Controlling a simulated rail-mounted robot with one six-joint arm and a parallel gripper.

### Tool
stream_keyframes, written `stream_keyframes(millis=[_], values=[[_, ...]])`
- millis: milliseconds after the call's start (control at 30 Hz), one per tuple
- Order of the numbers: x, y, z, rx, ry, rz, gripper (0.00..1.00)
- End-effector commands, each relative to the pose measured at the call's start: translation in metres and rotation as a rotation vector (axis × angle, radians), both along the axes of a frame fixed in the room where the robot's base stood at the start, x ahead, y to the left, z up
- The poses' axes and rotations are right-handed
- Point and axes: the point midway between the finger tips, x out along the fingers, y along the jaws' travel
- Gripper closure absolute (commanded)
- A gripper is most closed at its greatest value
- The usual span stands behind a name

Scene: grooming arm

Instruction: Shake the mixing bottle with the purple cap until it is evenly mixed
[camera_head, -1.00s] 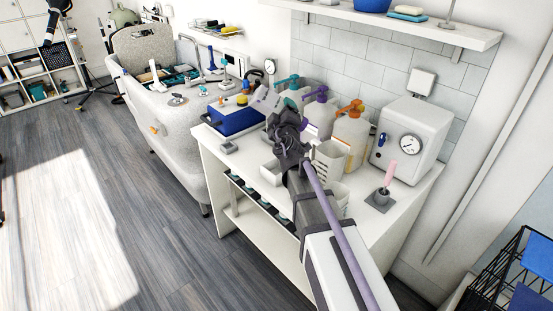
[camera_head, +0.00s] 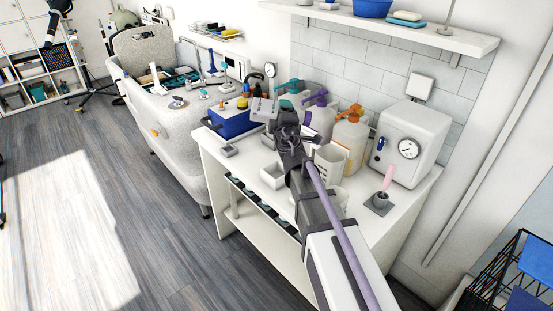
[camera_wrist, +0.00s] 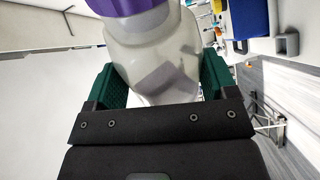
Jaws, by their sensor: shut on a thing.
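The mixing bottle (camera_wrist: 150,62) is a translucent pale bottle with a purple cap (camera_wrist: 125,5), seen close up in the wrist view. The cap runs off the top edge of that view. My gripper (camera_wrist: 163,80) is shut on the bottle's body, with a green finger pad on each side. The contents look pale grey, and I cannot tell how evenly they are mixed. In the head view my gripper (camera_head: 263,109) is above the white counter, in front of the pump jugs. There my arm hides most of the bottle.
Pump jugs with teal, purple (camera_head: 317,98) and orange (camera_head: 351,113) tops line the tiled wall. A white box with a dial (camera_head: 412,140) stands at right. White bins (camera_head: 272,176), a blue box (camera_head: 230,120) and a pink-handled tool (camera_head: 388,178) are on the counter (camera_head: 375,226).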

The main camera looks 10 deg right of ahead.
Motion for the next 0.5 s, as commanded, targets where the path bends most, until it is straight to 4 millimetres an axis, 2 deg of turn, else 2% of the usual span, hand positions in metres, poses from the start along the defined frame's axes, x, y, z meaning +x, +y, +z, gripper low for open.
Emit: stream_keyframes(millis=[167, 500], values=[[-0.0001, -0.0001, 0.0023, -0.039, 0.01, -0.001, 0.52], [0.0002, 0.0005, 0.0098, -0.351, 0.09, 0.0, 0.52]])
